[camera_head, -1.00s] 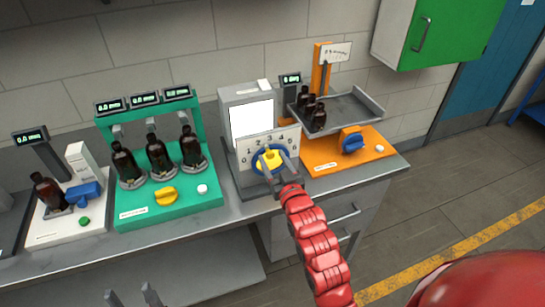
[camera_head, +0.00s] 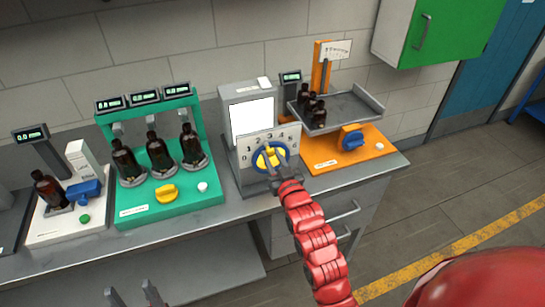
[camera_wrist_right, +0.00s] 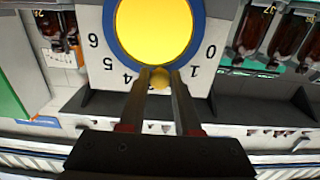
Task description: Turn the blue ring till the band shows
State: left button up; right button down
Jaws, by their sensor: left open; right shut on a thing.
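The blue ring (camera_head: 257,160) surrounds a yellow disc on a white dial plate numbered 0 to 6, below a lit panel (camera_head: 251,119) that looks plain white. In the right wrist view, the blue ring (camera_wrist_right: 118,55) fills the top around the yellow disc. My right gripper (camera_head: 271,150) reaches the dial from the front. The fingertips partly hide the dial in the head view. My left gripper (camera_head: 132,293) is open and empty at the bottom left, away from the bench.
A green station (camera_head: 165,205) with several amber bottles stands left of the dial unit. A white station (camera_head: 65,230) is further left. An orange station (camera_head: 335,165) with bottles on a grey tray (camera_head: 350,110) stands to the right.

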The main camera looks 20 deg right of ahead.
jog(key=n+b, duration=0.1)
jog(key=a+n+b, duration=0.1)
jog(key=b, duration=0.1)
jog(key=shift+f, duration=0.25)
jog(key=c, duration=0.6)
grip_release()
jog(key=shift+s, duration=0.1)
